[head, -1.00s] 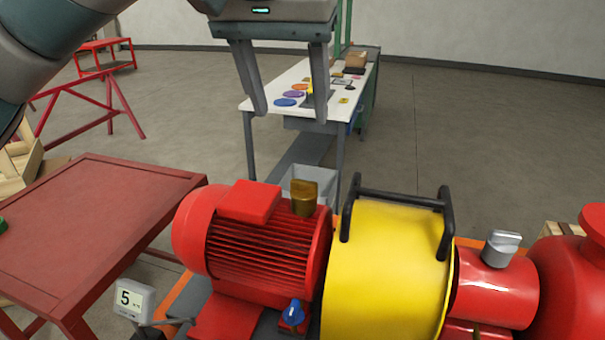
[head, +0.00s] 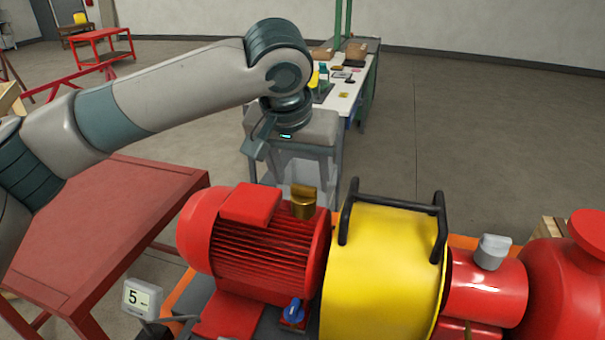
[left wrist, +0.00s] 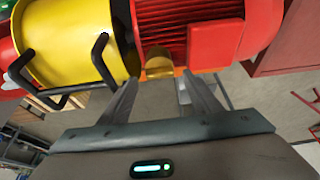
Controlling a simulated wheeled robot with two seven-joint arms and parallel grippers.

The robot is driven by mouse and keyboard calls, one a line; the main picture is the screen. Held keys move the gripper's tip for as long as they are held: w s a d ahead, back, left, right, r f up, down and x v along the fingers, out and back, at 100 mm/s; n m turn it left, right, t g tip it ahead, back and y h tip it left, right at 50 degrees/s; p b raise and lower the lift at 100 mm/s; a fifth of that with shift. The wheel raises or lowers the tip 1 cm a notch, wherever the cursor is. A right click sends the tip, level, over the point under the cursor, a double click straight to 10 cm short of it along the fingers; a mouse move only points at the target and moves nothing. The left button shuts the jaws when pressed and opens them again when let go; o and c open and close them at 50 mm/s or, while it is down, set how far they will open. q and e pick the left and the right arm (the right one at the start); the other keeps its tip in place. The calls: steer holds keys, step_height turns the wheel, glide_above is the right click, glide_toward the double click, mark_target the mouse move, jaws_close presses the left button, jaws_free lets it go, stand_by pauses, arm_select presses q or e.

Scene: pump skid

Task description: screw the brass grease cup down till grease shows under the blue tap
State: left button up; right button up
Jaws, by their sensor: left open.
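The brass grease cup (head: 303,203) stands upright on top of the red motor's far right end, beside the yellow guard. In the left wrist view the cup (left wrist: 158,67) lies between and just beyond my fingertips. My left gripper (left wrist: 160,78) is open and empty, with one finger to each side of the cup in that picture. In the head view the left gripper (head: 300,180) hangs just behind the cup, its fingers partly hidden. I cannot see it touching the cup. The blue tap (head: 293,312) is low on the motor's near side. No grease can be made out under it. My right gripper is not in view.
The red motor (head: 265,245) and yellow guard (head: 385,265) with black handles fill the near middle. A silver cup (head: 492,252) sits on the red housing at right. A small display reading 5 (head: 138,298) stands front left. A red table (head: 110,225) is at left.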

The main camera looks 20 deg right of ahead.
arm_select(q)
steer(key=shift+x, duration=0.95)
steer(key=c, duration=1.1)
steer(key=shift+o, duration=0.3)
steer(key=shift+m+p, duration=0.3)
steer(key=shift+p, duration=0.1)
